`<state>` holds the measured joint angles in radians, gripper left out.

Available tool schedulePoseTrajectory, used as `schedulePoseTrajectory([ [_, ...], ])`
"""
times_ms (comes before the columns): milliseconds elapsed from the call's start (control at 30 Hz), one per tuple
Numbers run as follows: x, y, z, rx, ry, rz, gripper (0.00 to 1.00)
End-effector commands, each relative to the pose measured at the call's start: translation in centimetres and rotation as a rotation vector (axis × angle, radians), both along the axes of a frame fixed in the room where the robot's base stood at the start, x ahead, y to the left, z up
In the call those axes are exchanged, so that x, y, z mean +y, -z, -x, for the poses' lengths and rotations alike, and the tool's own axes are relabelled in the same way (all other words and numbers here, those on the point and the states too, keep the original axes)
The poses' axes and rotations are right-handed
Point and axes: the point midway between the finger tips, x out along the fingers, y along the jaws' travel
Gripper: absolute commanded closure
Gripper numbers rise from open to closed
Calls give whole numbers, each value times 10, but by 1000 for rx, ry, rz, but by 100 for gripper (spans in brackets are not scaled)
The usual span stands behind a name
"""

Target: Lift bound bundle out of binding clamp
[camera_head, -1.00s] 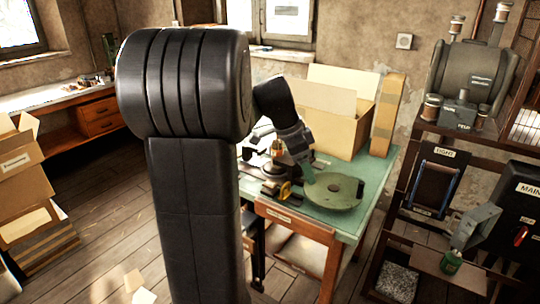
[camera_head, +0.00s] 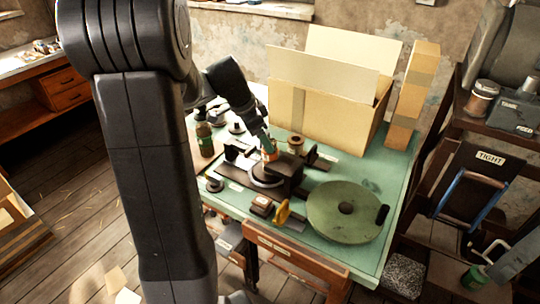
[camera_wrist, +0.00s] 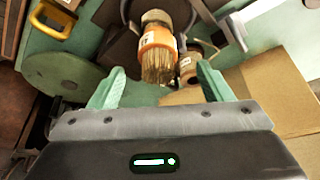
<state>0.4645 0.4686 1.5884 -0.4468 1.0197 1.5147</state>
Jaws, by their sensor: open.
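The bound bundle (camera_wrist: 158,62) shows in the wrist view as pale bristle-like strands with an orange band around them. Its orange band (camera_head: 270,154) is small in the head view. The bundle stands in the dark binding clamp (camera_head: 290,176) on the bench, and its lower end is hidden in the clamp. My gripper (camera_wrist: 158,84) is open, with a green finger on each side of the bundle's near end and gaps between. In the head view, my gripper (camera_head: 268,146) is right at the bundle, and its fingers are hard to make out.
A round green plate (camera_head: 345,212) and a yellow-handled part (camera_head: 282,213) are at the bench front. An open cardboard box (camera_head: 325,112) and an upright carton (camera_head: 411,95) stand behind. A bottle (camera_head: 205,140) is left of the clamp.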

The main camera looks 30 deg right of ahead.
Motion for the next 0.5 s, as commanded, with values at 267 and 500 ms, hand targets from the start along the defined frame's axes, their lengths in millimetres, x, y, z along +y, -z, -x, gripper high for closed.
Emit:
schedulePoseTrajectory([
  [267, -13, 30, 8, 4, 1, -2, 28],
  [500, -20, 49, 8, 1, -1, 0, 28],
])
